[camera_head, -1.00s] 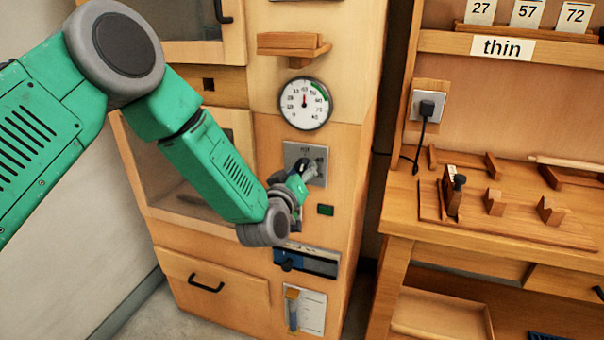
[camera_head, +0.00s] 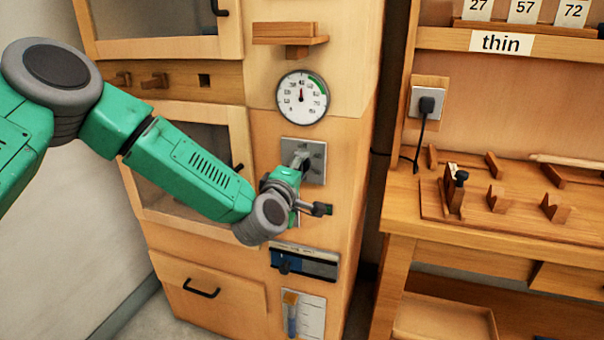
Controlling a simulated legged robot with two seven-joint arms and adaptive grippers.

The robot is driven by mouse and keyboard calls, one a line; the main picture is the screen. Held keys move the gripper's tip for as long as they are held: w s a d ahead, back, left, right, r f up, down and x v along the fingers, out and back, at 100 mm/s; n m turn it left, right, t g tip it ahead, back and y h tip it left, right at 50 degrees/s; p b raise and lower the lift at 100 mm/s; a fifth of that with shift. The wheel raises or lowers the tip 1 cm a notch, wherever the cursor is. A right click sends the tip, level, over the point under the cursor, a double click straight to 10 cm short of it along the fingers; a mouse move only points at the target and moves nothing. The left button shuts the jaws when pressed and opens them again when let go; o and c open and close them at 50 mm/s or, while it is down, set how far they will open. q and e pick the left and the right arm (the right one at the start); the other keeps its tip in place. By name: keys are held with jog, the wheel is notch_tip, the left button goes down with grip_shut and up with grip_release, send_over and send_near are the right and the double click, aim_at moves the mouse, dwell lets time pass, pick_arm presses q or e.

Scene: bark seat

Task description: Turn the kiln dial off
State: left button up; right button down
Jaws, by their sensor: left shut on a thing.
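The kiln (camera_head: 345,170) is a tall pale wooden cabinet in the middle of the head view. The kiln dial sits on a square grey plate (camera_head: 319,166) below the round gauge (camera_head: 302,98). My left gripper (camera_head: 299,164) reaches in front of this plate and is shut on the dial. The gripper and wrist hide most of the dial, so its pointer position cannot be read. My right gripper is not in view.
A small wooden shelf (camera_head: 290,34) juts out above the gauge. Below the wrist are a blue-and-black slider panel (camera_head: 305,261) and a card with a blue tube (camera_head: 302,315). A workbench (camera_head: 400,205) with wooden jigs and a plugged socket (camera_head: 426,105) stands right.

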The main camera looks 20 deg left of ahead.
pick_arm(q)
jog(key=shift+a+f+n+b, duration=0.1)
jog(key=shift+f+n+b, duration=0.2)
jog(key=shift+n, duration=0.5)
jog(key=o, duration=1.2)
jog(key=shift+c, duration=0.2)
jog(key=shift+a, duration=0.1)
jog(key=shift+r, duration=0.1)
jog(key=shift+s, duration=0.15)
jog(key=s, duration=1.1)
jog(key=shift+s+a, duration=0.2)
jog(key=shift+s, duration=0.15)
